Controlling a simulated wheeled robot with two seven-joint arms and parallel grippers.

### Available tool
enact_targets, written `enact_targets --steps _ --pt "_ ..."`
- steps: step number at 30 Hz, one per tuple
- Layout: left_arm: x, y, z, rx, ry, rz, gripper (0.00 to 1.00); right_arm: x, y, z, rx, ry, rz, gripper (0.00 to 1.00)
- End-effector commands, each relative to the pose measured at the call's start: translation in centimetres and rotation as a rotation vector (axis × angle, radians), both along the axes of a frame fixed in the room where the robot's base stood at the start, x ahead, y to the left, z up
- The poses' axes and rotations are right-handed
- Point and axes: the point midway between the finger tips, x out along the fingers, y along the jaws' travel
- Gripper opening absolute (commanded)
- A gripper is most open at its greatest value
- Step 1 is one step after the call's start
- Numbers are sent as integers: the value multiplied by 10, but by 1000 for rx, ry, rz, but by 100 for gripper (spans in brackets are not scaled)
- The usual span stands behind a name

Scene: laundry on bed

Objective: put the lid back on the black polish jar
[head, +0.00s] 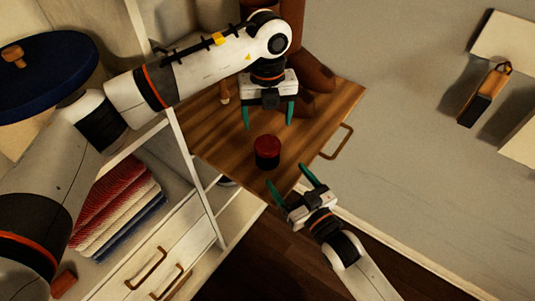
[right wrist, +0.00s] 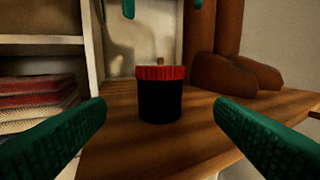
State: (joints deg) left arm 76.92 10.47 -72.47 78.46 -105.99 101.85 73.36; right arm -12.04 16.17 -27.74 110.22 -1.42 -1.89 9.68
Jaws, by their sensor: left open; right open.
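The black polish jar (head: 267,158) stands upright on the wooden board, with the red lid (head: 267,145) on its top. In the right wrist view the jar (right wrist: 160,102) is centred ahead and the lid (right wrist: 161,73) lies level on it; I cannot tell whether it is fully seated. My left gripper (head: 268,116) is open and empty, above and behind the jar; its green fingertips show at the top of the right wrist view. My right gripper (head: 287,176) is open in front of the jar, its fingers apart on either side and not touching it.
Brown boots (head: 314,82) stand behind the jar on the wooden board (head: 215,140), which has a handle (head: 337,142) at its right edge. A small brown peg (head: 224,93) stands behind left. Folded striped cloths (head: 117,205) lie on a shelf at left. Board around the jar is clear.

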Motion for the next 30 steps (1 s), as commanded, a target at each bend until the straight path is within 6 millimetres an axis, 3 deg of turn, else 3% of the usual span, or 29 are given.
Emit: enact_targets --steps 9,15,29,30 --pt "0 0 0 -1 1 -1 76 54 32 1 1 -2 0 77" --pt "0 0 0 -1 1 -1 76 76 45 0 0 0 0 77" --pt "0 0 0 -1 1 -1 76 85 51 0 0 0 1 77" --pt "0 0 0 -1 1 -1 76 85 51 0 0 0 1 73"
